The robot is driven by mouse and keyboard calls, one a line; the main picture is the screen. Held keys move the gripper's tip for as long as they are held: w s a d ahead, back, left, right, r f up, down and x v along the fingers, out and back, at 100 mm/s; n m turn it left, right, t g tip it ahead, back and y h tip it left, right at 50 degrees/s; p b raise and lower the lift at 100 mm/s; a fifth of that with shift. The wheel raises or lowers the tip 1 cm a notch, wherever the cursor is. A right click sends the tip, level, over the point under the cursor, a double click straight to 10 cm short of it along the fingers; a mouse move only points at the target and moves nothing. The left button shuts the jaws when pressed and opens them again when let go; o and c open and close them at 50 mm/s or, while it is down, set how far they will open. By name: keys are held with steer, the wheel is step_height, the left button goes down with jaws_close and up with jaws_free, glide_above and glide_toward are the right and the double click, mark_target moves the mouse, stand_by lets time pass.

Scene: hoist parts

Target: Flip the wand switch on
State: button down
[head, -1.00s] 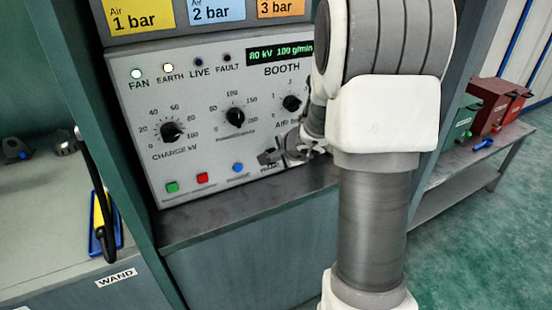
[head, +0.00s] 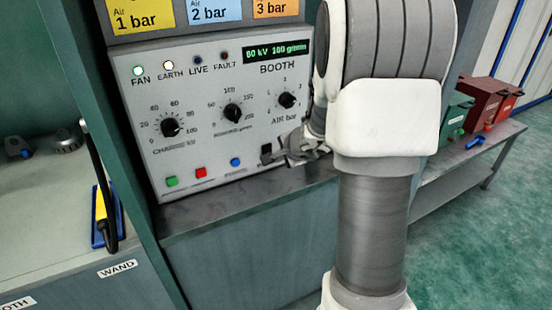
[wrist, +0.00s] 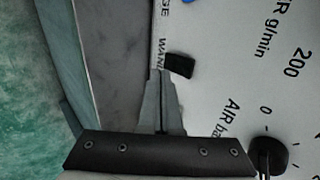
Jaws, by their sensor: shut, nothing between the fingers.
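The wand switch is a small black rocker on the white booth panel, and it shows in the wrist view (wrist: 180,65) beside the printed WAND label (wrist: 161,54). In the head view the switch (head: 267,149) sits at the panel's lower right, just above my gripper (head: 270,159). In the wrist view my gripper (wrist: 161,74) is shut and empty, its tips close beside the switch over the label. I cannot tell whether the tips touch it. The switch's on or off position is not clear. The FAN lamp (head: 138,70) and EARTH lamp (head: 168,64) are lit; LIVE looks dark.
An AIR bar knob (wrist: 268,156) is near my gripper. Green (head: 171,181), red (head: 201,172) and blue (head: 235,162) buttons line the panel's bottom. A grey ledge (head: 240,200) runs below. A black hose hangs at the left by a blue-and-yellow holder (head: 97,214).

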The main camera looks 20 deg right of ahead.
steer(key=p+v, duration=0.3)
steer(key=v, duration=0.7)
steer(key=shift+s+b, duration=0.25)
steer(key=shift+b, duration=0.3)
